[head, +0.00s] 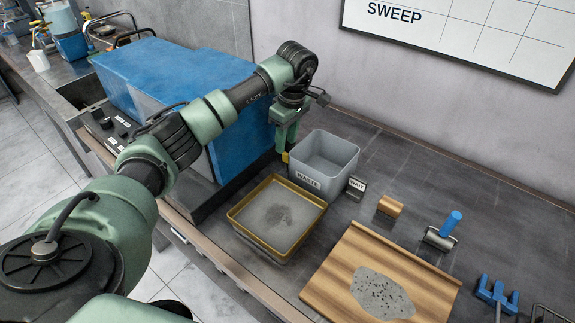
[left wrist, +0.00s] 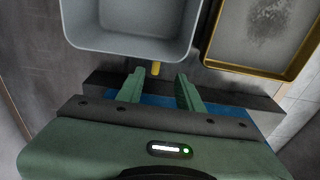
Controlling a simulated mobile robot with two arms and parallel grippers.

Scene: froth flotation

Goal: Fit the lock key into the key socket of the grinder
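The large blue-covered machine (head: 180,85), which seems to be the grinder, stands at the back left of the bench. My left gripper (head: 285,143) points down beside its right end. In the left wrist view its two green fingers (left wrist: 161,85) are apart. A small yellow piece (left wrist: 155,68) shows just beyond and between the fingertips, apart from both. It also shows below the fingers in the head view (head: 285,157). It may be the lock key, but I cannot tell. The key socket cannot be made out. My right gripper is out of view.
A grey WASTE bin (head: 345,160) stands close right of my left gripper. A yellow-rimmed tray (head: 240,222) is in front. A WAIT sign (head: 356,187), wooden block (head: 391,206), blue-handled roller (head: 442,236) and wooden board (head: 335,262) lie further right. The back right bench is clear.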

